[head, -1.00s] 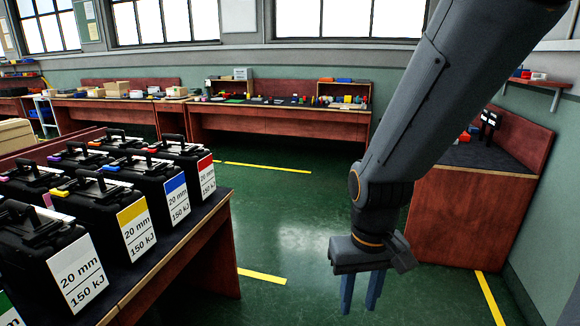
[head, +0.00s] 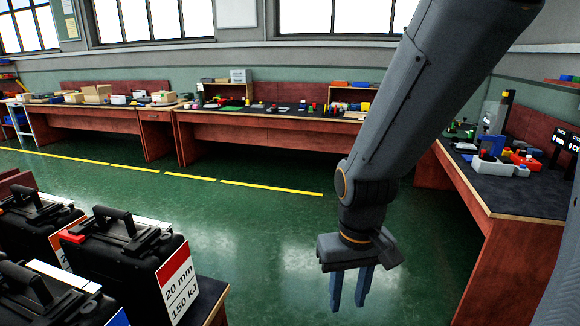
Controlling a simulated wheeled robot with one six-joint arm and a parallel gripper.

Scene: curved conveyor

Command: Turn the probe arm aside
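My gripper (head: 349,292) hangs at the end of my arm in the head view, right of the middle, over the green floor. Its two blue-grey fingers point down with a gap between them, and nothing is held. I cannot make out a probe arm for certain. A grey upright device (head: 495,115) stands on the right-hand bench, well apart from my gripper, but its parts are too small to tell.
The right-hand bench (head: 530,196) carries small coloured items and a black display (head: 565,140). Black cases, one with a red label (head: 176,284), stand at lower left. A long bench (head: 270,141) runs along the back. Green floor (head: 240,225) lies clear between.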

